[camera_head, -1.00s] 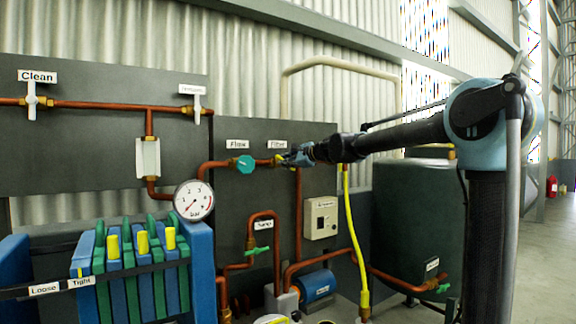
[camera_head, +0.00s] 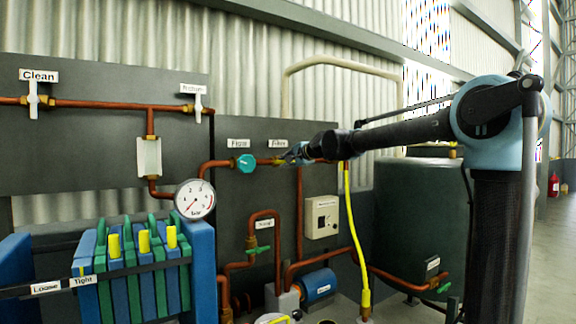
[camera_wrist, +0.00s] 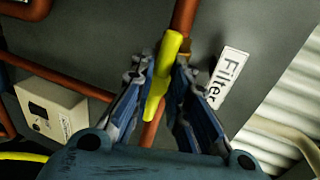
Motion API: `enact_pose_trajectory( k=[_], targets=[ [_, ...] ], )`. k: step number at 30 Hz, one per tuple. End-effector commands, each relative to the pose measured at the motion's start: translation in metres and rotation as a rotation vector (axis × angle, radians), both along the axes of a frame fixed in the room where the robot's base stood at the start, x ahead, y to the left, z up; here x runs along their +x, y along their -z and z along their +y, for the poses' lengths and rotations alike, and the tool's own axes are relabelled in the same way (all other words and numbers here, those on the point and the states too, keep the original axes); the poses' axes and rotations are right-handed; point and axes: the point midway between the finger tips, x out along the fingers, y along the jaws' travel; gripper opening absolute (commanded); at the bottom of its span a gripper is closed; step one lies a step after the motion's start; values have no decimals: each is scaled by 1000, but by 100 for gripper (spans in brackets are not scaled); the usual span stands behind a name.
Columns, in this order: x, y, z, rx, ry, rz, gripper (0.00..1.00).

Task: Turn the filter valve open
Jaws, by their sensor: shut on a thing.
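The yellow handle of the filter valve (camera_wrist: 163,75) shows between the fingers of my gripper (camera_wrist: 163,85) in the wrist view. The handle lies roughly along the copper pipe, slightly tilted. My gripper is shut on it, with one finger on each side. The Filter label (camera_wrist: 229,77) is just right of the fingers. In the head view my gripper (camera_head: 287,157) reaches the pipe from the right, below the Filter label (camera_head: 278,143). There the handle is mostly hidden by the fingers.
The teal flow knob (camera_head: 245,164) is close to the left of my gripper. A pressure gauge (camera_head: 194,199) sits further left. A control box (camera_head: 322,217) is below my arm. A yellow hose (camera_head: 354,225) hangs under the arm. A dark green tank (camera_head: 420,215) stands at the right.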

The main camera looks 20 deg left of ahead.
Motion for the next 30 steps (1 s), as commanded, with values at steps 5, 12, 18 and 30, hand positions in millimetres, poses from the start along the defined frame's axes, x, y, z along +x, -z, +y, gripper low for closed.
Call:
enact_pose_trajectory(
  k=[5,12,18,30],
  targets=[
    [-2,4,0,-9,-5,-1,0],
    [-2,4,0,-8,-5,-1,0],
    [-2,3,0,-7,-3,-1,34],
    [-7,-1,-7,-5,-2,-3,34]
  ],
)
